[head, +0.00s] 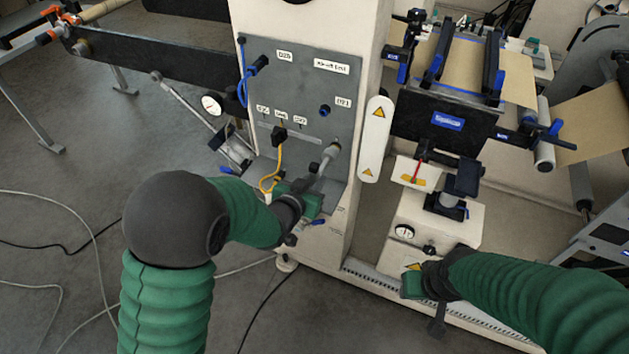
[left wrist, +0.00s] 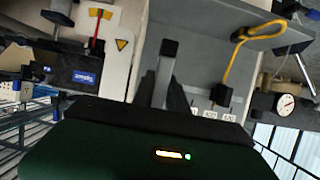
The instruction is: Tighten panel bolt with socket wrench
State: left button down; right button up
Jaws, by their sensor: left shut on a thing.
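The grey panel (head: 300,75) is on the front of the white machine cabinet and carries labels, a blue knob (head: 325,110) and plugs. My left gripper (head: 313,178) is in front of the panel's lower right part, shut on a grey bar-like tool, which looks like the socket wrench (head: 330,154). In the left wrist view the grey tool (left wrist: 166,72) stands between the dark fingers. No bolt can be made out. My right gripper (head: 437,326) hangs low at the right, its jaw state unclear.
A yellow cable (head: 276,165) loops from a black plug beside my left gripper. A white plate with warning signs (head: 376,140) stands right of the panel. A roller unit with brown paper (head: 460,65) is at upper right. Cables lie on the open floor at left.

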pick_arm(q)
jog(key=shift+d, duration=0.1)
jog(key=shift+f, duration=0.15)
jog(key=shift+w+d+b, duration=0.3)
jog(key=shift+w+b, duration=0.15)
jog(key=shift+w, duration=0.25)
dwell(1.8)
